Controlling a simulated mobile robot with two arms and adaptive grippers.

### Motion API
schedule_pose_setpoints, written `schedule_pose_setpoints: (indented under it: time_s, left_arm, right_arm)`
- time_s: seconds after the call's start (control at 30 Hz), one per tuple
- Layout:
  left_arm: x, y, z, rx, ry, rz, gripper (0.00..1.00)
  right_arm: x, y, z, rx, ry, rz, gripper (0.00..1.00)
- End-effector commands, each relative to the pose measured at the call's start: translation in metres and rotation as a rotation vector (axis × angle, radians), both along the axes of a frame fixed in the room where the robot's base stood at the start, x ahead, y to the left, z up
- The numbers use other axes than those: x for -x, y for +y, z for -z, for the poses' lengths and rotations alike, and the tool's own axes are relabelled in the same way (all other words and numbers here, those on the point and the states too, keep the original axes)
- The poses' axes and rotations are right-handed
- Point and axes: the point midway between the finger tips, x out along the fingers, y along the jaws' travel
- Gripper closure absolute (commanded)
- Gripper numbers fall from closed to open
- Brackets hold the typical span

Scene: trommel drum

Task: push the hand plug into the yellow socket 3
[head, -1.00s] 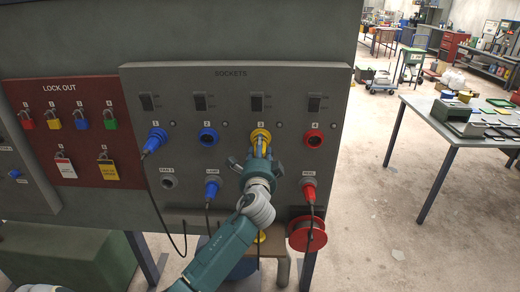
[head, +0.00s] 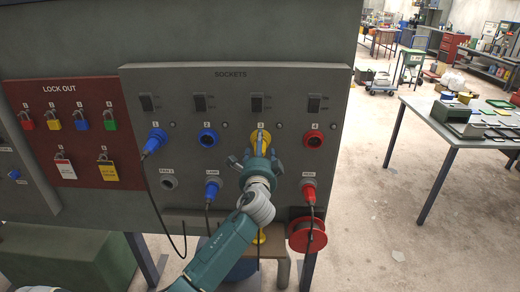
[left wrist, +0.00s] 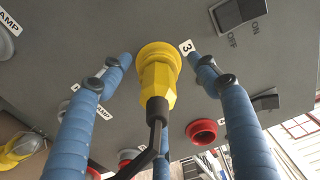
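The yellow hand plug (left wrist: 157,85) sits in the yellow socket 3 (left wrist: 160,50), its body up against the socket's flange. Its black cable (left wrist: 156,135) hangs from the back end. In the head view the yellow socket (head: 260,137) is in the upper row, and my gripper hides most of the plug. My left gripper (head: 254,157) is in front of the socket. In the left wrist view its blue fingers stand spread on both sides of the plug, with visible gaps and no contact that I can see. My right gripper is not in view.
The grey panel (head: 236,105) also holds a blue socket 2 (head: 208,138) and a red socket 4 (head: 313,139). Blue plugs sit at the left and below, and a red plug (head: 309,192) at lower right. A red cable reel (head: 307,236) hangs below it.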

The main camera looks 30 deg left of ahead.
Motion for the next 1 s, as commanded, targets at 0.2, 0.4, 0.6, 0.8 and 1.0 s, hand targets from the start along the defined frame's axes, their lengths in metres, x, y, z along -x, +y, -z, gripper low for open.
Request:
schedule_pose_setpoints:
  time_s: [0.2,0.4,0.6,0.8,1.0]
  left_arm:
    - [0.004,-0.003,0.002,0.002,0.003,0.001,0.39]
    - [0.031,-0.019,0.002,0.002,0.001,0.002,0.39]
    - [0.068,-0.042,0.002,0.002,0.001,0.002,0.39]
    - [0.094,-0.058,0.001,0.000,0.002,0.001,0.39]
    - [0.103,-0.063,0.000,0.001,0.001,0.000,0.39]
  right_arm:
    - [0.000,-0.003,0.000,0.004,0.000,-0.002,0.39]
    - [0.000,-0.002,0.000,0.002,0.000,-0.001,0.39]
    - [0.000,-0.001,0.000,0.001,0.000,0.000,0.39]
    - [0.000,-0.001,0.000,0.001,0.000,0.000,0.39]
    - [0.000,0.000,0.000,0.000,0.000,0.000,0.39]
